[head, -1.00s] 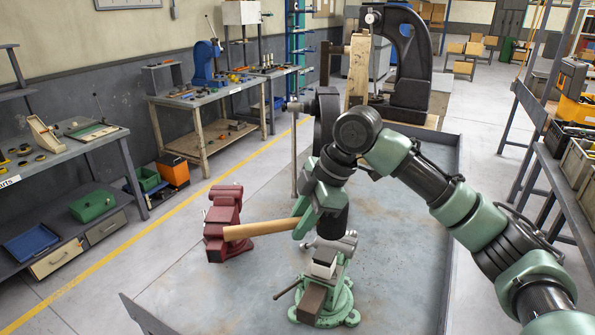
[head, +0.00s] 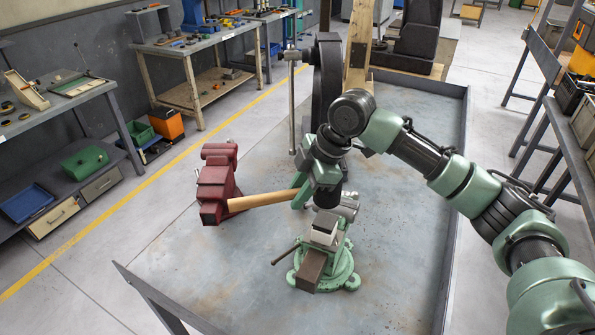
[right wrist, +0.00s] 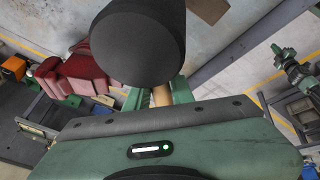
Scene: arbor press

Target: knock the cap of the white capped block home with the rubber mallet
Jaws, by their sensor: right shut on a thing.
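The white capped block (head: 324,237) sits upright in the jaws of the green vise (head: 338,268) on the grey bench top. The gap under its cap is too small to make out. My right gripper (head: 314,192) is shut on the wooden handle (head: 262,201) of the rubber mallet, just above and behind the block. The handle points left. The mallet appears apart from the block. My left gripper is out of view.
A red vise (head: 217,185) stands left of the handle's end. A dark arbor press (head: 328,90) with a long lever stands behind my right arm. The grey bench (head: 400,260) is clear at right, with a raised rim. A brown bar (head: 310,270) juts from the green vise's front.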

